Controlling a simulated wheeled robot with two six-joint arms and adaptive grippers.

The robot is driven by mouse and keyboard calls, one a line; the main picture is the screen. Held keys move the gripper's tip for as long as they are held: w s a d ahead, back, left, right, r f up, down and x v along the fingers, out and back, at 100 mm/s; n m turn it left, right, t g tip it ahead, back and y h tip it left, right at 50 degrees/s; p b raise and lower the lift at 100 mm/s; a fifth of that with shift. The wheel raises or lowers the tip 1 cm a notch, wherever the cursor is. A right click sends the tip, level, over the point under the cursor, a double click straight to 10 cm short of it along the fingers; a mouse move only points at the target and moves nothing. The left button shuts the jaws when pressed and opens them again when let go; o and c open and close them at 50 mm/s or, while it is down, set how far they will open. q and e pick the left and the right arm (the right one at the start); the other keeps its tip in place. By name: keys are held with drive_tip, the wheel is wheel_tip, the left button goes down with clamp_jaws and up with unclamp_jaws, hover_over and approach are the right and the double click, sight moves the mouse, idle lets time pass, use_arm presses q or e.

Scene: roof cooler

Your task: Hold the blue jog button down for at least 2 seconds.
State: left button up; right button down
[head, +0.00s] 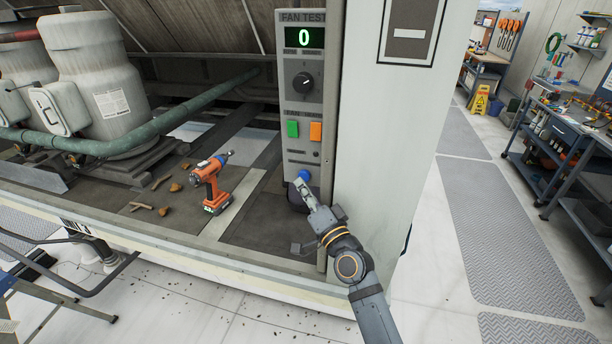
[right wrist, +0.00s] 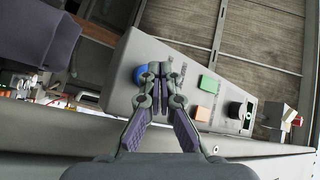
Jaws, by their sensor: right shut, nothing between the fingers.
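The blue jog button (head: 304,175) is low on the grey fan test panel (head: 297,155). My right gripper (head: 303,187) is shut and empty, with its tips at the button's lower edge in the head view. In the right wrist view, the blue button (right wrist: 140,75) shows just left of the shut fingertips (right wrist: 157,72), partly hidden by them. I cannot tell whether the tips touch the button or whether it is pressed in. The panel display (head: 304,38) reads 0. My left gripper is not in view.
Above the button are a green button (head: 293,129), an orange button (head: 315,131) and a dark knob (head: 302,81). An orange drill (head: 210,183) stands on the deck to the left, near small brown scraps. A pale wall (head: 385,130) borders the panel on the right.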

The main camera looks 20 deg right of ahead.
drive_tip(key=shift+a, duration=0.25)
drive_tip(key=shift+d, duration=0.15)
idle(0.7)
drive_tip(key=shift+w, duration=0.15)
drive_tip(key=shift+w+d, duration=0.15)
drive_tip(key=shift+w, duration=0.1)
